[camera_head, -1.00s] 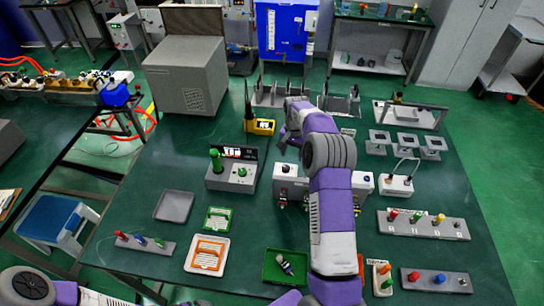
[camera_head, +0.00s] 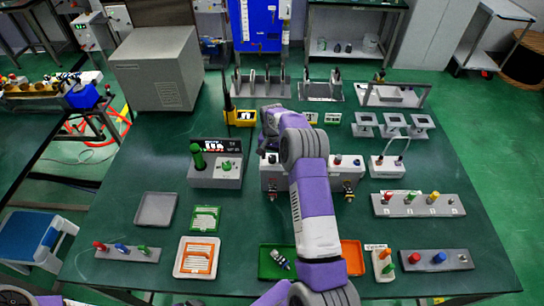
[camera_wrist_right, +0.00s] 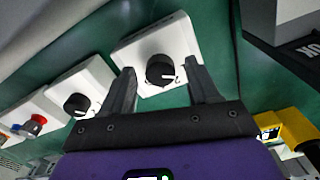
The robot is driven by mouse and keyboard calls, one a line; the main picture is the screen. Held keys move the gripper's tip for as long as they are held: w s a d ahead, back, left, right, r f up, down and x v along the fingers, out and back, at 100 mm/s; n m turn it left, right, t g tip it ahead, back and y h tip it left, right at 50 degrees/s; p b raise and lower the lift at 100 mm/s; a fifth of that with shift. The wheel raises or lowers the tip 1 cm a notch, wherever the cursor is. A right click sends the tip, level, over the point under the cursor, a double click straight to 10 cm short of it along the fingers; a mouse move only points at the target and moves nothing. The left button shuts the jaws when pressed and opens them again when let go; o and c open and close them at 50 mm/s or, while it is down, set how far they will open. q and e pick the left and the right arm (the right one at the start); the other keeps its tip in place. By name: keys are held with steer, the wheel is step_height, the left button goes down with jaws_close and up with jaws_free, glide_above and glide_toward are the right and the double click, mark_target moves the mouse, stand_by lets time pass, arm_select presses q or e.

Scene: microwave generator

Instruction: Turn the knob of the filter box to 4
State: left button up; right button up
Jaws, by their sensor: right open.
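A white box with a black knob (camera_wrist_right: 160,70) is in front of my right gripper (camera_wrist_right: 160,66) in the right wrist view. The right gripper is open, with one finger on either side of the knob and gaps on both sides. The knob carries a white pointer mark; I cannot read its number. In the head view this gripper (camera_head: 267,147) is over the white box (camera_head: 272,178) at the middle of the table and partly hides its top. I cannot tell from a label which box is the filter box. My left gripper is out of view.
A second white box with a black knob (camera_wrist_right: 76,104) stands close by, then a red button (camera_wrist_right: 35,125). Yellow devices (camera_head: 246,117) stand behind. My right arm hides part of the table's middle.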

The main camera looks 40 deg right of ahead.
steer(key=shift+f, duration=0.15)
steer(key=shift+c, duration=0.3)
steer(key=c, duration=1)
steer(key=shift+m, duration=0.3)
steer(key=m, duration=0.7)
steer(key=shift+w, duration=0.1)
steer(key=m, duration=0.4)
steer(key=shift+m, duration=2)
steer(key=shift+w, duration=0.1)
